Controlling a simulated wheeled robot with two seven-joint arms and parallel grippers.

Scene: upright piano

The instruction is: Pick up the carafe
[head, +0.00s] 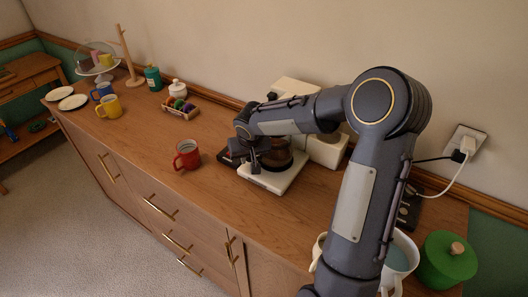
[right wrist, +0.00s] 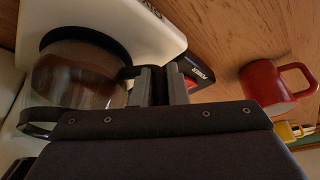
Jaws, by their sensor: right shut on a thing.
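The carafe (head: 279,155) is a clear glass pot with dark liquid, a black rim and a black handle. It is at the coffee maker's white base (head: 272,181), partly hidden by my right arm. In the right wrist view the carafe (right wrist: 80,80) is beside my fingers. My right gripper (head: 256,160) is shut on the carafe's black handle, which shows between the fingers in the right wrist view (right wrist: 164,84). I cannot tell whether the carafe touches the base. My left gripper is not in view.
A red mug (head: 187,155) stands left of the coffee maker. A rack of coloured pods (head: 181,107), a yellow mug (head: 109,107) and a blue mug (head: 102,90) stand farther left. A green pot (head: 446,262) stands at right. The wall is close behind; the front counter strip is clear.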

